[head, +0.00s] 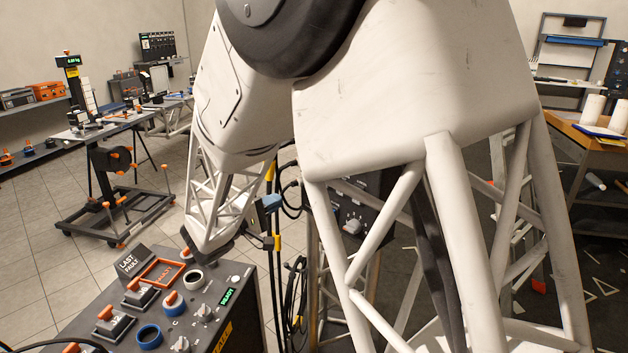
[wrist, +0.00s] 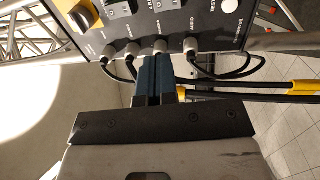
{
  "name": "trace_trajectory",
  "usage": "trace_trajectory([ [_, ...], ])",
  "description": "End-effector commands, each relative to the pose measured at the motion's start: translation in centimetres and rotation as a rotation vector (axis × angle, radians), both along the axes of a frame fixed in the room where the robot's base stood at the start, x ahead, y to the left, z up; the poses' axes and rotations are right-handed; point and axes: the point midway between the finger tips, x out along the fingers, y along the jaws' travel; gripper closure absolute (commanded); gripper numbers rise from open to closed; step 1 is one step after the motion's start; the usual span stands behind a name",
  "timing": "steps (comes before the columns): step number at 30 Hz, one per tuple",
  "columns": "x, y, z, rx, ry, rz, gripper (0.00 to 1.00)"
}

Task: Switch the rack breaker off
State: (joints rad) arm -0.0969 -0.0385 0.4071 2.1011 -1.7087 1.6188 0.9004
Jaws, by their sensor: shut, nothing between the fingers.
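The rack panel (wrist: 220,32) fills the top of the wrist view. It is a dark plate with a row of metal connectors and black cables plugged into them. In the head view a dark box with knobs (head: 352,225) is partly hidden behind my arm.
Black cables (wrist: 235,68) hang close beside the fingers, and yellow-banded dark poles (wrist: 295,92) lie to the right. In the head view a control console (head: 245,290) with buttons stands at the lower left. A wheeled stand (head: 115,185) is farther back on open tiled floor.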

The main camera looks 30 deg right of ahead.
Motion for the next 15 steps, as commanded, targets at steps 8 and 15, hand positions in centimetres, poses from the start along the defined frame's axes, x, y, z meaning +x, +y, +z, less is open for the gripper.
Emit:
trace_trajectory([
  [8,0.0,-0.2,0.0,0.001,0.000,-0.001,1.00],
  [15,0.2,-1.2,0.2,0.001,0.000,-0.001,1.00],
])
